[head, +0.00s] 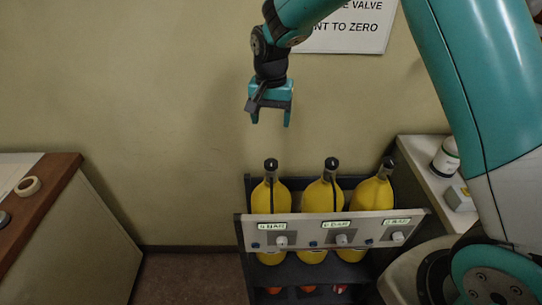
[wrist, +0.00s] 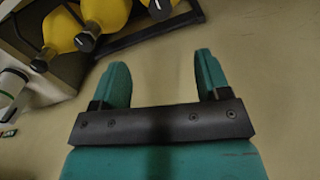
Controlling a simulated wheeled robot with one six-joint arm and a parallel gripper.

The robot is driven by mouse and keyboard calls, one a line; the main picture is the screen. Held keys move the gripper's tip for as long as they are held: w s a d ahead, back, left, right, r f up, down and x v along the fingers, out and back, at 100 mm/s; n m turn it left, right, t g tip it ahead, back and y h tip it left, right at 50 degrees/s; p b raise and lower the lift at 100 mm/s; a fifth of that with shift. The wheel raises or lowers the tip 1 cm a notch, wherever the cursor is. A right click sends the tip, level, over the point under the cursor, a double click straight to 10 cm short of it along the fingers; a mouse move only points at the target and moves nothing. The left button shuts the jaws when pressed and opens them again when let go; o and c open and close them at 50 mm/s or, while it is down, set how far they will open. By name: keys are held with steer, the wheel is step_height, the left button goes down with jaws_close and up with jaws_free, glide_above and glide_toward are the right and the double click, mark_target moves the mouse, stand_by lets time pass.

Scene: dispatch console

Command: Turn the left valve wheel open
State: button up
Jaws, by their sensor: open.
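Three yellow cylinders with dark necks stand side by side in a dark rack; the left one (head: 270,196) is nearest my gripper. A pale panel (head: 300,220) crosses their front.
A wood-edged counter with a tape roll (head: 28,186) stands at the left. A pale counter (head: 420,160) at the right bears a white jar (head: 446,157) and a small box (head: 460,198). A sign (head: 345,27) hangs on the wall. Floor left of the rack is clear.

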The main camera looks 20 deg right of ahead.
mark_target(271, 163)
step_height(271, 163, down, 15)
steer(key=p, duration=0.4)
steer(key=shift+r, duration=0.1)
steer(key=c, duration=0.9)
